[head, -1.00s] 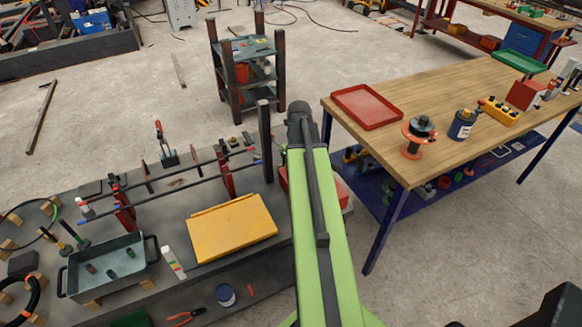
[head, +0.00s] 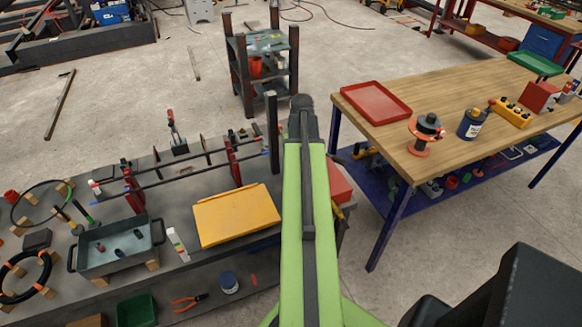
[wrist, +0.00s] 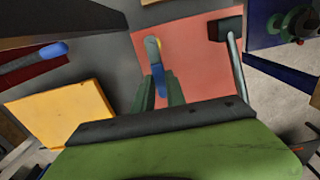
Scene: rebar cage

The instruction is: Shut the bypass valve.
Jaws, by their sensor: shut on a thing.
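In the wrist view, a blue handle (wrist: 160,86) with a yellow and grey end (wrist: 153,50) stands out against a flat red face (wrist: 190,75). I take it for the bypass valve's handle; no label shows. My gripper (wrist: 158,80) has its two dark green fingers shut on the blue handle, one on each side. The lower part of the handle is hidden by my gripper body. In the head view, a red box (head: 340,186) shows to the right of my green arm, at the grey bench's right end. My gripper is hidden there behind the arm.
A grey pipe with a black block (wrist: 226,28) stands close right of my gripper. A yellow panel (head: 236,215) and a rebar cage (head: 185,170) lie on the bench to the left.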

